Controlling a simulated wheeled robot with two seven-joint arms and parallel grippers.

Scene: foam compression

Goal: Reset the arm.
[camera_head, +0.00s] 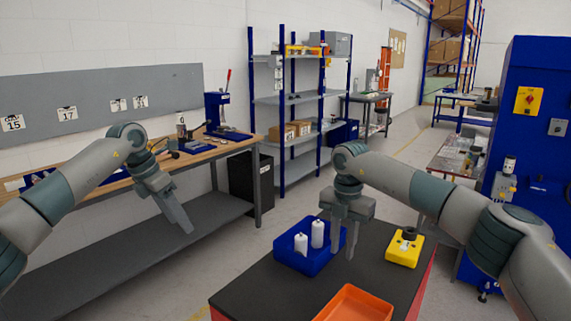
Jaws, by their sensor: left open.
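My left arm (90,168) comes in from the left, and its open, empty left gripper (182,220) hangs in front of the wooden workbench, pointing down. My right arm (430,192) reaches in from the right. My right gripper (343,242) points down above the black-topped table, beside the blue bin. Its fingers look apart, with nothing seen between them.
The black-topped table (262,286) holds a blue bin (294,262) with two white cylinders (318,234), a yellow block (405,250) with a dark ring, and an orange tray (350,306). A wooden workbench (228,147) stands left, a blue machine (540,120) right.

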